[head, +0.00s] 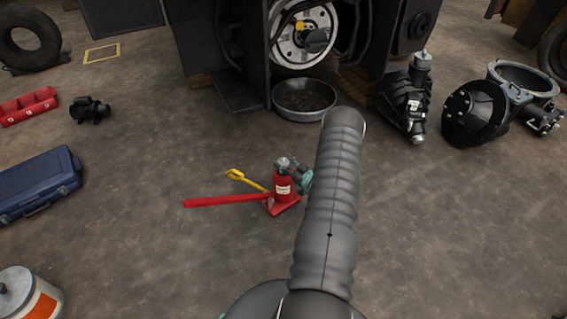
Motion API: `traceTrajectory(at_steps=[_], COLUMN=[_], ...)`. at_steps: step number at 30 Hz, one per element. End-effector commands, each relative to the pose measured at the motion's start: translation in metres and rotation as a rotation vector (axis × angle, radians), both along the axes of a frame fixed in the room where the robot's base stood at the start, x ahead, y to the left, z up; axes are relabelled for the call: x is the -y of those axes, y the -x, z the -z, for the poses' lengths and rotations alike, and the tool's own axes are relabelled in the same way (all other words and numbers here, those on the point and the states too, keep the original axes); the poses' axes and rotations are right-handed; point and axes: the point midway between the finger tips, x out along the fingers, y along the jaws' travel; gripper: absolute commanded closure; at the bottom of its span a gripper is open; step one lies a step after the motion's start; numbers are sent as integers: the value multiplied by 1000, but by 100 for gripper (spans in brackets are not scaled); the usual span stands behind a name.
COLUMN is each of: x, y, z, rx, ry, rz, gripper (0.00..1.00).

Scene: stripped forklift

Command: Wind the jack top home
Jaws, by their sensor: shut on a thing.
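The red bottle jack (284,184) stands upright on its red base on the concrete floor, near the middle of the head view. A long red handle (225,201) reaches out from it to the left. My gripper (285,164) is at the jack's top, seen small and partly hidden behind my own grey arm. It is shut on the jack top, which is mostly covered by the gripper. The exact finger contact and the height of the top cannot be made out.
A yellow-handled tool (245,180) lies just behind the red handle. A round metal pan (304,99) sits under the dark forklift body (220,50). A blue case (38,183) and a red tray (28,106) are at left.

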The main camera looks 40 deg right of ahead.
Motion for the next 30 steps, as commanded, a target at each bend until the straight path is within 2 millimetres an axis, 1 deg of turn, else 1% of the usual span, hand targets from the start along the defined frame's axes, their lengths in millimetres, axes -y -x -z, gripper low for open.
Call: traceTrajectory(at_steps=[7, 30], x=[-3, -3], y=[-1, -4], z=[1, -1], rx=[1, 13], ry=[-1, 2], rz=[229, 922], gripper=[87, 87])
